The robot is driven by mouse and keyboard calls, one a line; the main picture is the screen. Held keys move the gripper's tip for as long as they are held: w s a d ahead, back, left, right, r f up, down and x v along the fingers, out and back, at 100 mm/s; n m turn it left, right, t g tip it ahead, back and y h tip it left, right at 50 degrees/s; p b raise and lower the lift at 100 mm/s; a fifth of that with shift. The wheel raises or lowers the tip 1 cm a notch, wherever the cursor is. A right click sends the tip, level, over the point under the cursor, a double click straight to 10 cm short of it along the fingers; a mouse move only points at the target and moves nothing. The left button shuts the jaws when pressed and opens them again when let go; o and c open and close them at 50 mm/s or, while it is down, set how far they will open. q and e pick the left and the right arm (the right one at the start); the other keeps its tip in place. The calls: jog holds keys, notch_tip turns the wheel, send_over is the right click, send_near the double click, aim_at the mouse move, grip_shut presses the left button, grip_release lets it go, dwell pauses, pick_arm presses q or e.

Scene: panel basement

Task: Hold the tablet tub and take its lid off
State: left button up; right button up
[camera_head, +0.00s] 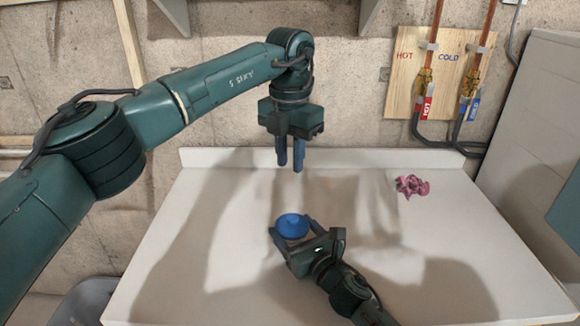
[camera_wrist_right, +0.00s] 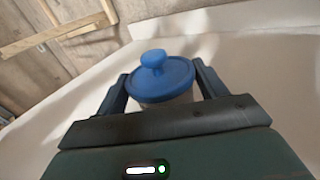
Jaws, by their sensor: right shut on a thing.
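The tablet tub stands upright on the white worktop, its blue round lid (camera_head: 292,225) with a knob in place on top. My right gripper (camera_head: 291,238) is shut on the tub's body from the front, with one finger on each side. In the right wrist view the lid (camera_wrist_right: 160,78) sits above a pale strip of the tub body (camera_wrist_right: 166,101); the lower body is hidden behind my gripper. My left gripper (camera_head: 290,168) points down, empty, above and behind the tub, its two blue fingers a small gap apart. It does not touch the lid.
A crumpled pink cloth (camera_head: 411,186) lies at the back right of the worktop (camera_head: 450,250). A low rim (camera_head: 350,158) runs along the back edge. Hot and cold pipes on a wooden board (camera_head: 440,72) are on the wall. The worktop's left side is clear.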

jog(key=o, duration=1.5)
jog(key=shift+c, duration=0.2)
